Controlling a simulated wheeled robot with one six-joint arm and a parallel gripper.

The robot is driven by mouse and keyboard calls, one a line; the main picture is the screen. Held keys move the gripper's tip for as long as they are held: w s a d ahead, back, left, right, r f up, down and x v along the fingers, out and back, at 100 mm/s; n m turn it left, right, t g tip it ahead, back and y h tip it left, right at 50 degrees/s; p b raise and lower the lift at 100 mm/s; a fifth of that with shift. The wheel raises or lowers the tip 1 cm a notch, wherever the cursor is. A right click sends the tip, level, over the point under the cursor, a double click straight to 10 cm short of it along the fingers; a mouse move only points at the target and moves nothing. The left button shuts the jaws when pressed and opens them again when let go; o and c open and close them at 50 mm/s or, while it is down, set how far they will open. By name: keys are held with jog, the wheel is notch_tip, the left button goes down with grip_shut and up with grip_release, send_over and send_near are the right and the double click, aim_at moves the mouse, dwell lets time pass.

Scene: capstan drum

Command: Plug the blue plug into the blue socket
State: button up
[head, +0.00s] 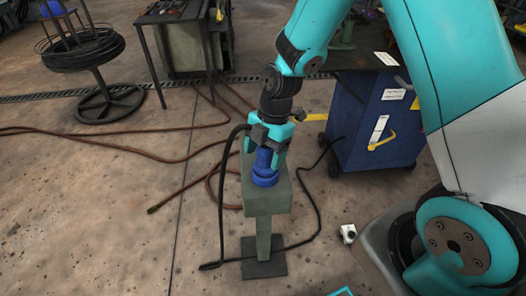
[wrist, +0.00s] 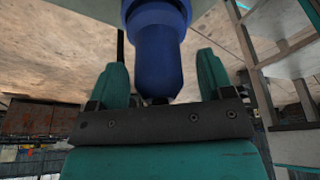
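The blue plug (head: 263,158) stands upright on top of a grey-green post, under my gripper (head: 267,148). A wider blue ring, which looks like the blue socket (head: 265,177), surrounds its lower end. In the wrist view the plug (wrist: 158,65) runs into the wider blue part (wrist: 158,14); how deep it sits is hidden. My gripper's teal fingers (wrist: 162,62) stand on either side of the plug. A gap shows on both sides, wider on the right, so the gripper looks open around it.
The post (head: 266,202) stands on a dark floor plate (head: 264,268). A black cable (head: 221,205) loops down its left side and along the floor toward a blue cabinet (head: 360,115). Brown hoses (head: 150,160) lie on the left. A table (head: 172,15) stands behind.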

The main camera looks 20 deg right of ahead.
jog(key=v, duration=1.7)
jog(key=shift+d+r+p, duration=0.15)
jog(key=shift+p, duration=0.15)
jog(key=shift+w, duration=0.1)
